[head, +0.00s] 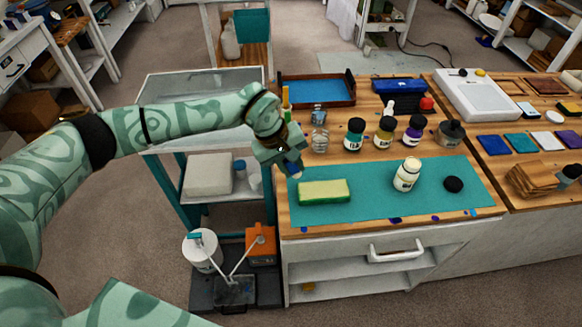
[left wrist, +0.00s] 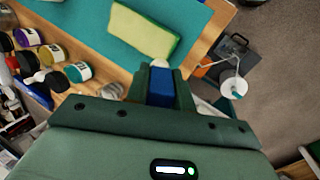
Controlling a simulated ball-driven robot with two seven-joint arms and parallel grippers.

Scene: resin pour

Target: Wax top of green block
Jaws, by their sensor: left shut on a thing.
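The green block (head: 324,191), a flat pale yellow and green slab, lies on the teal mat (head: 375,205) near its front left. It also shows at the top of the left wrist view (left wrist: 143,32). My left gripper (head: 288,163) is shut on a blue object with a pale rounded tip (left wrist: 160,87), perhaps an applicator. It holds this behind and left of the block, apart from it; the fingers hide part of the object. A cream bottle (head: 407,175) stands on the mat, with a round black piece (head: 453,184) to its right. My right gripper is not in view.
A blue-lined tray (head: 317,89) stands farther back. Color samples (head: 494,145) lie at right. The mat between block and bottle is clear.

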